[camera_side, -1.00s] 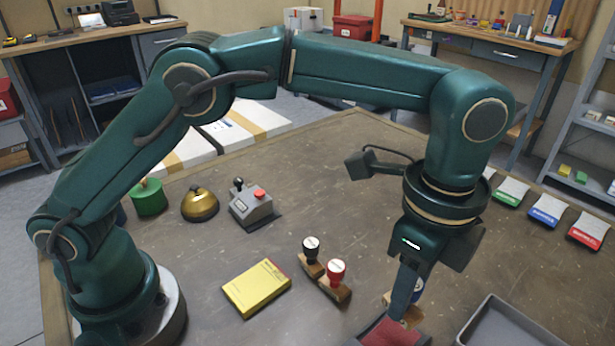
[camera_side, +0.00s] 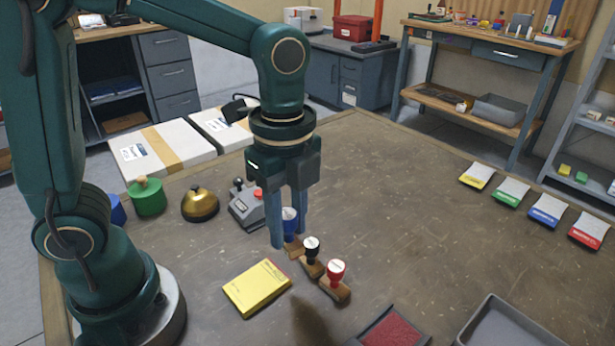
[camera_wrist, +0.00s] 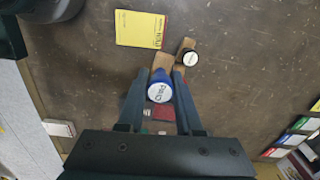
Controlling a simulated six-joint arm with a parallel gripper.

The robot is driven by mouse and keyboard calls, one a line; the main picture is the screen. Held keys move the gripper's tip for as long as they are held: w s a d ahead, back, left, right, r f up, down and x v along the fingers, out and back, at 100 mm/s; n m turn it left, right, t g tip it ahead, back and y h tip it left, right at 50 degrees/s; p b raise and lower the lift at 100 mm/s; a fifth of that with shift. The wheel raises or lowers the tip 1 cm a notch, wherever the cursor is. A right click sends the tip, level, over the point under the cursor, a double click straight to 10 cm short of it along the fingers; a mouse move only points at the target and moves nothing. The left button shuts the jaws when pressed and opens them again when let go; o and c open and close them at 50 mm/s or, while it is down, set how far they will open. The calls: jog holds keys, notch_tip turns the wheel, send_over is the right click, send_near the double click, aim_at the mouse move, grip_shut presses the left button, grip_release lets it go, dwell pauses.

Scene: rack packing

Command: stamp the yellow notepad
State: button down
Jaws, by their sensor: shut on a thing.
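The yellow notepad (camera_side: 257,288) lies flat on the table in front of my arm; it also shows at the top of the wrist view (camera_wrist: 141,29). My gripper (camera_side: 287,232) points down behind and to the right of it. Its fingers are shut on the blue-topped stamp (camera_side: 290,218), upright with its wooden base below; it sits between the fingers in the wrist view (camera_wrist: 160,88). I cannot tell whether its base touches the table. The black-topped stamp (camera_side: 311,252) and red-topped stamp (camera_side: 336,278) stand close by on the right. The red ink pad (camera_side: 393,331) is at the front, partly cut off.
A grey tray (camera_side: 500,325) is at the front right. A grey box with a lever (camera_side: 245,208), a brass bell (camera_side: 200,204) and a green container (camera_side: 147,198) stand at the left. Several coloured cards (camera_side: 547,209) lie along the right edge. The middle right is clear.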

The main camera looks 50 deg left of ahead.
jog(key=shift+s+a+f, duration=0.55)
jog(key=shift+s+f, duration=0.1)
jog(key=shift+f, duration=0.55)
jog(key=shift+s+a+f, duration=0.55)
jog(key=shift+s+f, duration=0.05)
jog(key=shift+f, duration=0.55)
jog(key=shift+s+a+f, duration=0.55)
jog(key=shift+s+f, duration=0.1)
jog(key=shift+f, duration=0.55)
jog(key=shift+f, duration=0.5)
notch_tip(320, 180, up, 7)
dwell(0.7)
